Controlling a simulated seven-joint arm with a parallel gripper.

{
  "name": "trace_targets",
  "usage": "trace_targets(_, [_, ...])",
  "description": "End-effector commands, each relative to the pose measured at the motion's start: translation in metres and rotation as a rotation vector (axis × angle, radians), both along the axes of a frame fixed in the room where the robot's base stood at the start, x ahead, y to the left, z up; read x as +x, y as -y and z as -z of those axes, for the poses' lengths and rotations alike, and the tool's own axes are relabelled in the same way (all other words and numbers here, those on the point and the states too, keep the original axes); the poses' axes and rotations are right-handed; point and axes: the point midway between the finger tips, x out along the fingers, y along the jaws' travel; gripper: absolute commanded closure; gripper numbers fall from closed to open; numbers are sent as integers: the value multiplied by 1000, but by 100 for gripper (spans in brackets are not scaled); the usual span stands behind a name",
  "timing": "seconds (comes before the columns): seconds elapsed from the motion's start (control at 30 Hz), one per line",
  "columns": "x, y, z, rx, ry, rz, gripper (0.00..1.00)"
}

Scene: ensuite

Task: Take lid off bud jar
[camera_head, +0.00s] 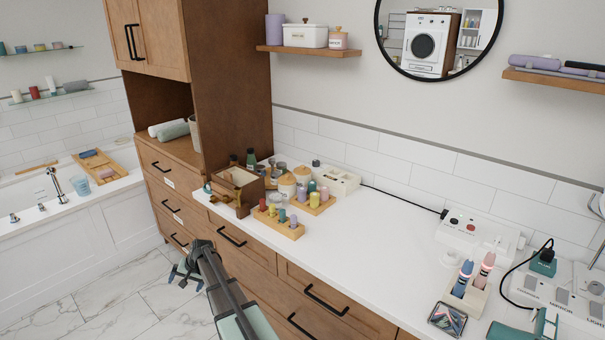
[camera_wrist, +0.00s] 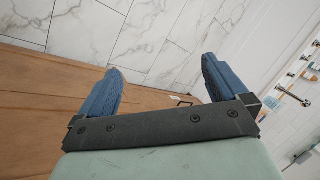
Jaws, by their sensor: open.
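Two pale jars with wooden-coloured lids stand close together at the left of the white counter: a front jar (camera_head: 287,186) and a rear jar (camera_head: 302,174). Which one is the bud jar I cannot tell from their looks. Both lids appear seated, and small items in front partly hide the jars. My gripper (camera_head: 185,273) hangs low in front of the drawers, well below and left of the jars. In the wrist view my gripper (camera_wrist: 160,65) is open, with nothing between its blue fingers; it faces the marble floor. No jar shows there.
A brown wooden box (camera_head: 237,190) stands left of the jars. A wooden rack of small bottles (camera_head: 280,224) is in front, a white organiser (camera_head: 332,181) to the right. The middle of the counter (camera_head: 370,235) is clear. Drawer handles (camera_head: 232,236) protrude near my arm.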

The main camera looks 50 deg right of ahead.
Motion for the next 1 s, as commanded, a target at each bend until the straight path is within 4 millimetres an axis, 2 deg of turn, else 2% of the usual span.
trace_targets(0.03, [21, 18, -22, 8, 35, 30, 0])
trace_targets(0.2, [69, 67, -97, 37, 147, 124, 0])
trace_targets(0.43, [118, 135, -209, 78, 296, 238, 0])
trace_targets(0.6, [137, 174, -280, 104, 384, 298, 0])
trace_targets(0.7, [144, 190, -313, 117, 424, 324, 0])
trace_targets(0.93, [150, 227, -377, 126, 493, 364, 0])
trace_targets(1.0, [145, 244, -392, 103, 500, 363, 0])
